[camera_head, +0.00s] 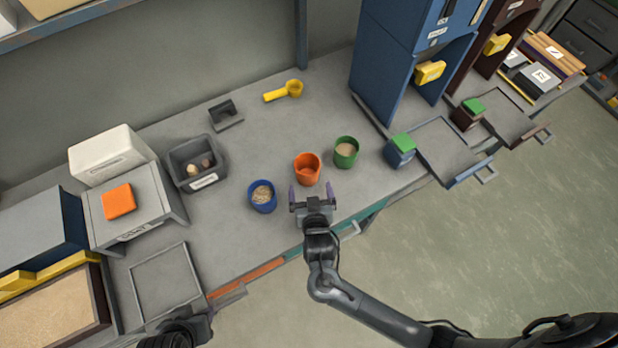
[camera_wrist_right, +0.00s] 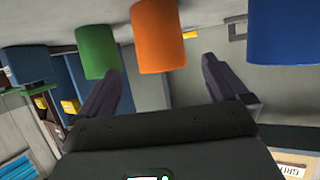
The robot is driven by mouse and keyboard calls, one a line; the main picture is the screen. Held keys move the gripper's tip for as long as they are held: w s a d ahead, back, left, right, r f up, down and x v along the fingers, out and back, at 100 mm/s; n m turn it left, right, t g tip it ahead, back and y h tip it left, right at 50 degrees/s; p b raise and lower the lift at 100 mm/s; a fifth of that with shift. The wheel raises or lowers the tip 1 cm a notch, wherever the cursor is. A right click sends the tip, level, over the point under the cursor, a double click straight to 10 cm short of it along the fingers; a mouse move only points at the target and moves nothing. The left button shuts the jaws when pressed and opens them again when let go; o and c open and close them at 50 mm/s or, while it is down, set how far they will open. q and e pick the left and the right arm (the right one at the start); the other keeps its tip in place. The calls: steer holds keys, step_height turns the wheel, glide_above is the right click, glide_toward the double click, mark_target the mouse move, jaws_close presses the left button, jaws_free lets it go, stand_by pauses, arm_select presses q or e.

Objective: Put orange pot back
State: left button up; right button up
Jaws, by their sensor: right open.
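The orange pot (camera_head: 307,169) stands upright on the grey bench between a blue pot (camera_head: 262,197) and a green pot (camera_head: 346,152). My right gripper (camera_head: 312,192) is open and empty, close in front of the orange pot. In the right wrist view the orange pot (camera_wrist_right: 158,38) hangs in the upper middle, between and beyond the two open fingers (camera_wrist_right: 160,80), with no contact visible. The green pot (camera_wrist_right: 98,52) is beside the left finger there. My left arm (camera_head: 180,332) shows only in part at the bottom left; its fingers cannot be made out.
A grey bin (camera_head: 197,163) with small lumps, a yellow scoop (camera_head: 284,91) and a dark holder (camera_head: 225,114) stand behind the pots. An orange block (camera_head: 118,201) lies on a grey stand at left. Blue cabinets (camera_head: 385,60) rise at right, with a pulled-out tray (camera_head: 450,150).

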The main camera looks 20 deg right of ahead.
steer(key=s+d+r+n+g+y, duration=0.2)
steer(key=s+d+g, duration=0.2)
steer(key=s, duration=0.6)
steer(key=s+d+r+n+g+y, duration=0.2)
steer(key=s+g, duration=0.3)
steer(key=s, duration=0.5)
steer(key=shift+s+d+r+n, duration=0.15)
steer(key=shift+d+r+n, duration=0.45)
steer(key=shift+d, duration=0.3)
